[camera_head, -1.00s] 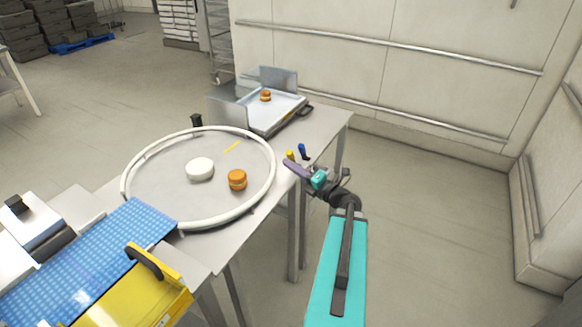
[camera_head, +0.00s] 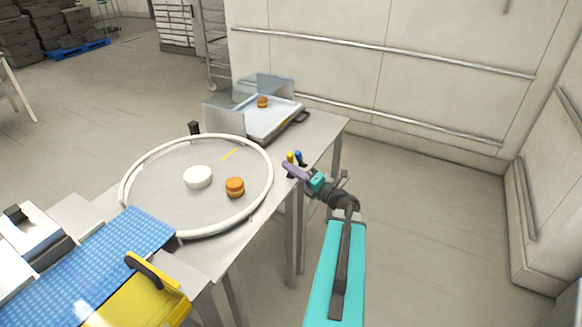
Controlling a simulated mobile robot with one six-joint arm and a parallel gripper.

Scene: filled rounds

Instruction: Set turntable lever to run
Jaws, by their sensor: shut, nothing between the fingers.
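The turntable is a grey disc (camera_head: 170,200) with a raised white rim, set into a metal table. A small yellow-topped lever or knob (camera_head: 290,157) and a blue-topped one (camera_head: 298,156) stand close together at the table's right edge, right of the turntable. I cannot tell which one is the turntable lever, or its setting. My gripper (camera_head: 287,168) is shut and empty, with its purple fingers pointing left just in front of these knobs. It hides their lower parts. I cannot tell whether it touches either knob.
A filled round (camera_head: 235,187) and a white round piece (camera_head: 198,177) sit on the turntable. Another round (camera_head: 262,102) sits on a tray (camera_head: 268,122) behind. A blue belt (camera_head: 85,260) and a yellow box (camera_head: 140,302) stand front left. Right of the table is open floor.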

